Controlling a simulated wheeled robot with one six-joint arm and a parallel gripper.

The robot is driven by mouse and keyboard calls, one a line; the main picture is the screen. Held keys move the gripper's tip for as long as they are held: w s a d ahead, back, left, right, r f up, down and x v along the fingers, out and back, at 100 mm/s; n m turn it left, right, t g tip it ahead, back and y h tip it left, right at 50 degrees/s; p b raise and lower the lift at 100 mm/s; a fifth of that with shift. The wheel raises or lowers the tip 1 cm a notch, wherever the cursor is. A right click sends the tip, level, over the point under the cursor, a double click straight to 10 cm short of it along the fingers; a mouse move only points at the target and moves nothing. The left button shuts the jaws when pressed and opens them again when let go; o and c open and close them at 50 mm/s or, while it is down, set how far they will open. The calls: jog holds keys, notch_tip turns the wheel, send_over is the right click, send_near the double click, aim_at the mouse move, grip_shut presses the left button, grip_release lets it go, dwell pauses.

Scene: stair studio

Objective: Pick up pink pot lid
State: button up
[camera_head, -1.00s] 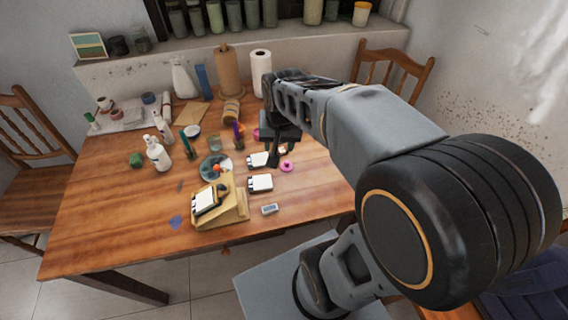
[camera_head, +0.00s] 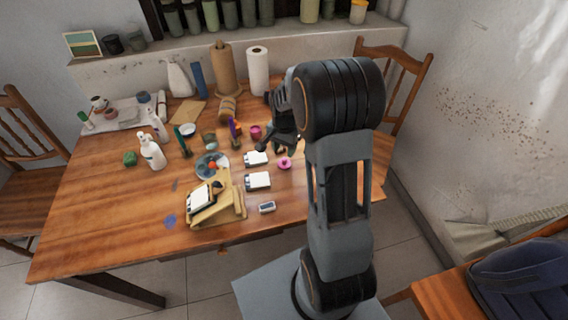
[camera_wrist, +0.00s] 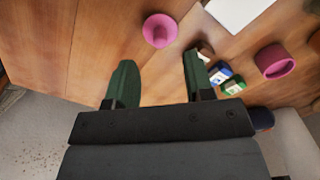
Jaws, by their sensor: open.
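The pink pot lid (camera_head: 284,163) is a small round disc with a raised knob, lying on the wooden table near its right side. In the wrist view the lid (camera_wrist: 160,30) lies beyond my fingertips, roughly in line with the space between them. My gripper (camera_wrist: 160,62) is open, with two green fingers apart and nothing between them. In the head view my gripper (camera_head: 280,143) is just behind the lid and above the table, partly hidden by my arm. The pink pot (camera_head: 256,131) stands farther back; in the wrist view the pot (camera_wrist: 275,61) is at right.
White-topped cards (camera_head: 257,180) lie left of the lid. Small bottles (camera_wrist: 220,72) stand near my right finger in the wrist view. A paper towel roll (camera_head: 258,70) and a brown roll (camera_head: 223,68) stand at the back.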

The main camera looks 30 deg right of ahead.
aim_at(284, 158)
jog(key=shift+f, duration=2.9)
jog(key=shift+c, duration=0.3)
grip_shut()
